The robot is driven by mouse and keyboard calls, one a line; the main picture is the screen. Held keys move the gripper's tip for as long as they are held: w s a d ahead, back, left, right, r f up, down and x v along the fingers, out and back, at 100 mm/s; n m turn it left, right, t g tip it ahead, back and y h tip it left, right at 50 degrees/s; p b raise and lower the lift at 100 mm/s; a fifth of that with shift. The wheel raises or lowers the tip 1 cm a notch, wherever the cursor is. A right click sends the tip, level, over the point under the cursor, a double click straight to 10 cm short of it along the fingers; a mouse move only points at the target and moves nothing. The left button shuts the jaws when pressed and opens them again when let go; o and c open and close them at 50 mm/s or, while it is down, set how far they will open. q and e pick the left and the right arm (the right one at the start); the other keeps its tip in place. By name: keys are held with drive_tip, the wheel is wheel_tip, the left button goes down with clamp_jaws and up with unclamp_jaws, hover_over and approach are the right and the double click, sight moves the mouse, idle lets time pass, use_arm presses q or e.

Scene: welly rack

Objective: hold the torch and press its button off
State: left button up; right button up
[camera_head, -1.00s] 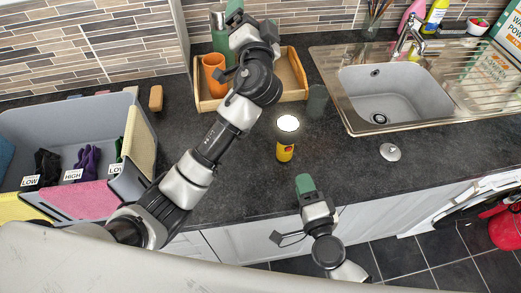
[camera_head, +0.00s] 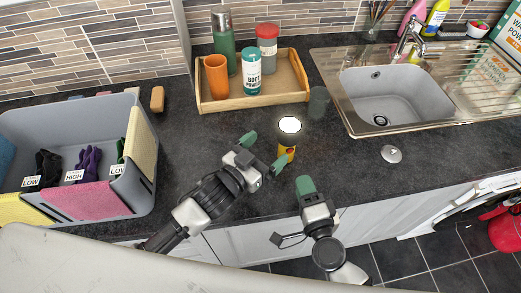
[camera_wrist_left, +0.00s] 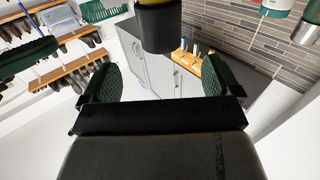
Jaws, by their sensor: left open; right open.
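The torch (camera_head: 286,152) stands upright on the dark worktop, with a yellow body and a dark head whose top glows white. In the left wrist view the torch (camera_wrist_left: 158,28) shows at the top, between and beyond the fingers. My left gripper (camera_head: 264,151) is open, its green fingertips just left of the torch, with one finger near its lower body. It also shows in the left wrist view (camera_wrist_left: 160,75). My right gripper (camera_head: 305,186) is at the worktop's front edge, below the torch; its finger gap is hard to see. The torch's button is not discernible.
A wooden tray (camera_head: 255,101) behind holds an orange cup (camera_head: 216,76), a green flask (camera_head: 224,48) and two containers. A grey bin (camera_head: 140,185) with gloves stands left. A sink (camera_head: 400,92) and a round plug (camera_head: 391,154) are right. A dark translucent tumbler (camera_head: 318,100) stands behind the torch.

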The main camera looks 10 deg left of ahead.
sight(290, 127)
use_arm(q)
drive_tip(key=x, duration=0.9)
drive_tip(key=shift+w+d, duration=0.15)
drive_tip(key=shift+w, duration=0.15)
drive_tip(key=c, duration=1)
drive_tip(key=shift+c, duration=0.2)
use_arm(e)
clamp_jaws()
idle(0.5)
